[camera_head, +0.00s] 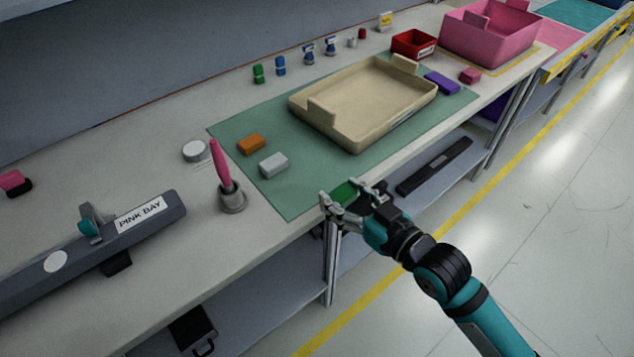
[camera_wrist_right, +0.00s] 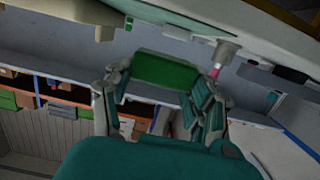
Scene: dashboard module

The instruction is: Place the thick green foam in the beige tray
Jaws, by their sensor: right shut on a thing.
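A green foam block (camera_head: 343,192) is held between the fingers of my right gripper (camera_head: 352,198), just off the front edge of the table. In the right wrist view the green foam (camera_wrist_right: 166,71) lies between the fingertips of the right gripper (camera_wrist_right: 163,88), which is shut on it. My left gripper is not in view.
On the mat lie an orange block (camera_head: 251,144), a light grey block (camera_head: 274,164) and a purple block (camera_head: 441,82). A pink pen in a grey holder (camera_head: 232,199) stands left of the mat. A red bin (camera_head: 414,44) and a pink bin (camera_head: 490,38) stand beyond the tray.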

